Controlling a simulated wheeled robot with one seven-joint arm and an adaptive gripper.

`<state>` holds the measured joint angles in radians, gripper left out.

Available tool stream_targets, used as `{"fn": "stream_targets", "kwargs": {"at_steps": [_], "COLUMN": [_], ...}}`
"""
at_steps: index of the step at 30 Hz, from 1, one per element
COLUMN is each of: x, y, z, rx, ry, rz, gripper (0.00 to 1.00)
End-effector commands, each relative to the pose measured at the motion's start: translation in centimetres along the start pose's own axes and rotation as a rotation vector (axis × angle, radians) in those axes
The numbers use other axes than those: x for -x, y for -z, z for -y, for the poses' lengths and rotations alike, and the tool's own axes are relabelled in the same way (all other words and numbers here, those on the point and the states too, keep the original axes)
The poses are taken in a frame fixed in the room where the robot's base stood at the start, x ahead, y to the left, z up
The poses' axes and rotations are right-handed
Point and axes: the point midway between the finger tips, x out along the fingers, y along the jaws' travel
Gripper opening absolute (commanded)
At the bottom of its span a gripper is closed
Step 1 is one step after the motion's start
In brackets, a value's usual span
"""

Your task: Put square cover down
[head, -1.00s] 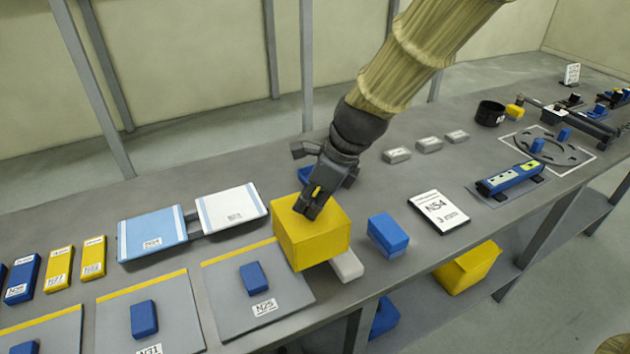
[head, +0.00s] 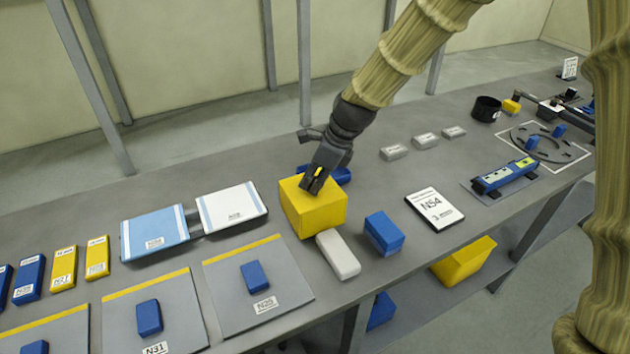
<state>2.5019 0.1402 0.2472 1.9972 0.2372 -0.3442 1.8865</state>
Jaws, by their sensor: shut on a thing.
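The square cover appears to be the yellow box-shaped piece (head: 312,212) near the middle of the table. My gripper (head: 312,184) is above it, with its fingers shut at the top of the yellow piece. The fingers and part of the top face overlap, so the exact grip is hidden. I cannot tell whether the underside of the yellow piece touches the table. A white block (head: 338,255) lies just in front of it. A blue block (head: 384,234) stands to its right, and another blue piece (head: 341,175) shows partly behind it.
Grey plates with blue blocks (head: 257,300) lie at front left. Light blue (head: 154,232) and white (head: 232,208) panels are behind them. The N54 card (head: 434,209) and a blue bar (head: 505,175) lie to the right.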

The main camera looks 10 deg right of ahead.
Motion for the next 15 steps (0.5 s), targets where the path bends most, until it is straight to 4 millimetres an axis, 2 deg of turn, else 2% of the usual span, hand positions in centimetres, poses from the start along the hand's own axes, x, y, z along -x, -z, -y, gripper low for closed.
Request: {"fn": "stream_targets", "kwargs": {"at_steps": [6,15], "x": [-1.4,-1.6], "y": [0.6,0.7], "z": [0.0,0.0], "rx": [-0.001,0.000], "ry": [0.001,0.001], "rz": [0.001,0.000], "gripper": [0.00,0.00]}}
